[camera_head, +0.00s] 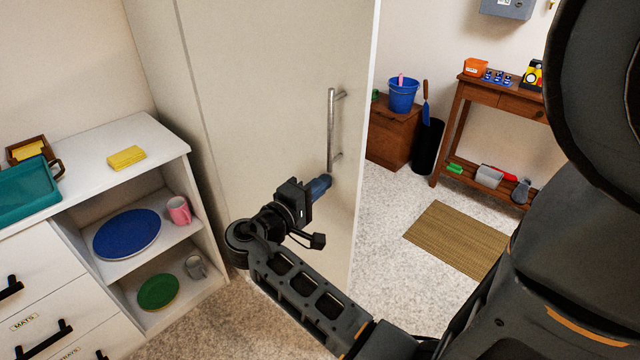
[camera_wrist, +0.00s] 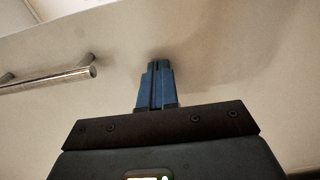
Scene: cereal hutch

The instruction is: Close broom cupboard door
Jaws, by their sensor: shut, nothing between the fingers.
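The broom cupboard door (camera_head: 270,90) is a tall pale panel in the middle of the head view. It stands at an angle, with its free edge to the right. A vertical metal bar handle (camera_head: 331,130) is fixed near that edge, and it also shows at the left of the wrist view (camera_wrist: 48,80). My gripper (camera_head: 322,184) is shut and empty, with blue fingers. Its tips are at the door face just below the handle, and in the wrist view the gripper (camera_wrist: 158,66) points at the plain panel beside the handle. I cannot tell whether the tips touch the door.
A white shelf unit (camera_head: 150,136) with plates and mugs stands left of the door. To the right are a brown cabinet (camera_head: 388,140) with a blue bucket (camera_head: 403,95), a wooden side table (camera_head: 452,115) and a woven mat (camera_head: 458,238). Speckled floor is clear between them.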

